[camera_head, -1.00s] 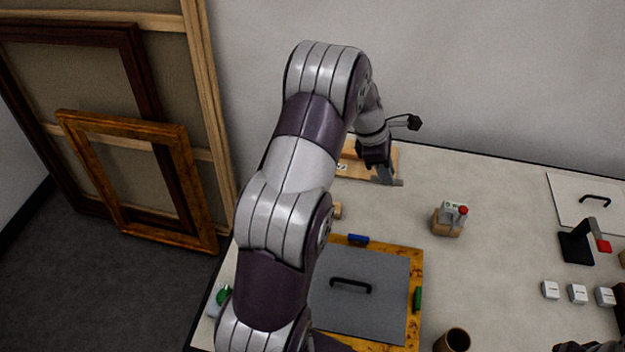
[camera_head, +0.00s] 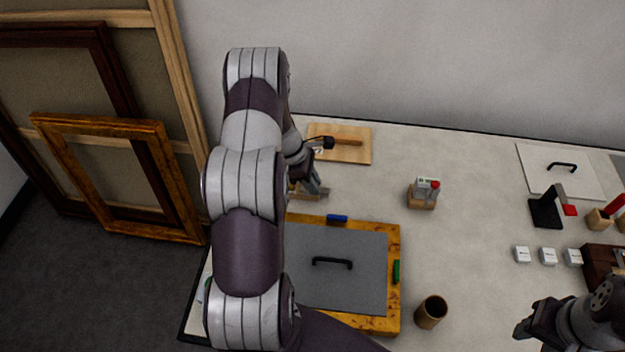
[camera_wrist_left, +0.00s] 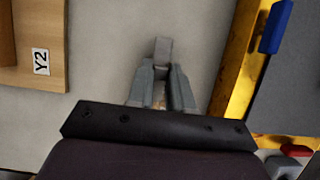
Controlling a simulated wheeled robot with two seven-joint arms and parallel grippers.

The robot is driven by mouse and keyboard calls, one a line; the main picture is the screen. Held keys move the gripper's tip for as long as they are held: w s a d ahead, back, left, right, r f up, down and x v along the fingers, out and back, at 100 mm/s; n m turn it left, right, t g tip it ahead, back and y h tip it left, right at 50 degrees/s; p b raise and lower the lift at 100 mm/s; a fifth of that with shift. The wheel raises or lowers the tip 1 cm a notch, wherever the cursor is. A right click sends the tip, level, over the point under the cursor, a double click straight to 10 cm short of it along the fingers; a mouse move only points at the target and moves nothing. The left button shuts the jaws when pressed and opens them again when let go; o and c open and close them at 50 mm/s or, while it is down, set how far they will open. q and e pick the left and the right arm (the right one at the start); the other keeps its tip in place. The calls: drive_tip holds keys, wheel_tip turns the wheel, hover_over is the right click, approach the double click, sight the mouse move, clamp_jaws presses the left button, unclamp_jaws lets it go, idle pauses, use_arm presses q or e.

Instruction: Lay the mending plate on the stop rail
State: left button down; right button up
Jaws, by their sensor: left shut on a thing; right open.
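My left gripper (camera_head: 315,186) is shut on a small grey piece, which I take to be the mending plate (camera_head: 325,192). In the left wrist view the plate (camera_wrist_left: 163,50) sticks out past the fingertips (camera_wrist_left: 160,72). A small wooden piece (camera_head: 303,196), possibly the stop rail, shows close beside the left fingers, just behind the gilt frame. My arm hides part of it, and I cannot tell whether the plate touches it. A bit of tan shows between the fingers in the wrist view. My right gripper (camera_head: 525,331) is open at the lower right, apart from these things.
A wooden board (camera_head: 356,155) with a brown bar lies behind the left gripper. A gilt frame (camera_head: 393,250) holds a grey panel (camera_head: 355,285) with a black handle.

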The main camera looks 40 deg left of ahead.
use_arm(q)
drive_tip(key=c, duration=1.4)
unclamp_jaws()
drive_tip(key=shift+f, duration=0.1)
drive_tip(key=o, duration=0.4)
